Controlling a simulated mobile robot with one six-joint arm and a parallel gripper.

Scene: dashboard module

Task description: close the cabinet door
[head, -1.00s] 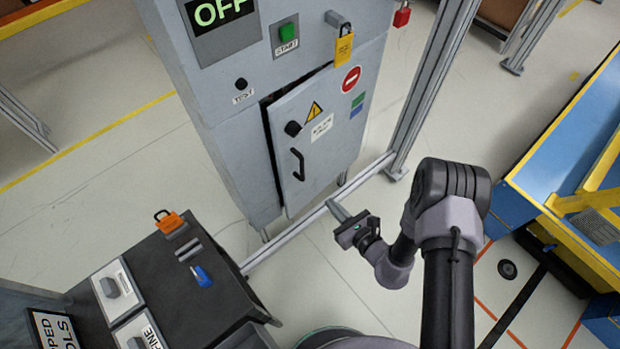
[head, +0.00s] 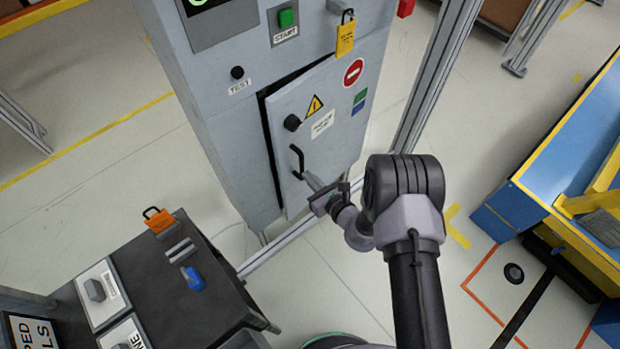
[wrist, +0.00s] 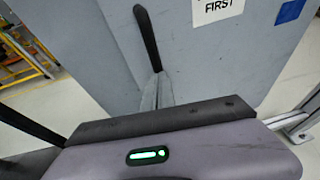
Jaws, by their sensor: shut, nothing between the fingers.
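The grey cabinet door (head: 335,120) stands slightly ajar, with a dark gap along its left edge and top. It carries a black knob, a yellow warning triangle and a black bar handle (head: 297,160). My gripper (head: 309,180) is shut and empty, its fingers at the lower left of the door by the handle's lower end. In the wrist view, the shut fingers (wrist: 157,90) point at the door panel (wrist: 205,65), just below the black handle (wrist: 147,38). I cannot tell whether the fingertips touch the door or handle.
A black tool cart (head: 205,290) stands at lower left, a blue and yellow bench (head: 560,160) at right.

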